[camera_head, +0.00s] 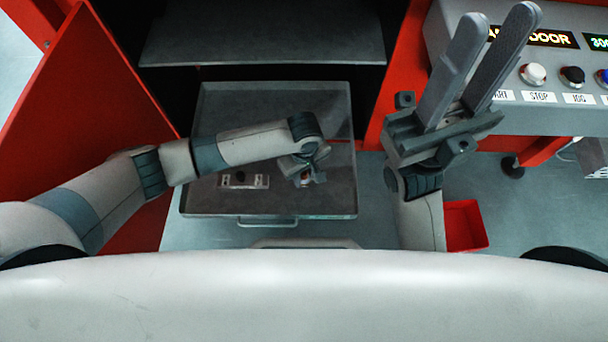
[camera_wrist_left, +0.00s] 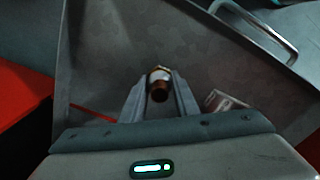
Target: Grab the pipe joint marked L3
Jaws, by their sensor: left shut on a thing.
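A small brass-coloured pipe joint (camera_wrist_left: 160,84) is between the fingertips of my left gripper (camera_wrist_left: 160,88) in the left wrist view. The left gripper is shut on it. No L3 marking can be read. I cannot tell whether the joint still touches the tray. My right gripper (camera_head: 497,55) is raised, empty and open, with its fingers pointing up in front of the control panel.
A small light plate (camera_head: 258,181) with a dark middle lies on the tray, left of the left gripper; it also shows in the wrist view (camera_wrist_left: 222,102). The tray has a front handle (camera_head: 268,223). A control panel (camera_head: 550,110) and red bin (camera_head: 468,228) are at right.

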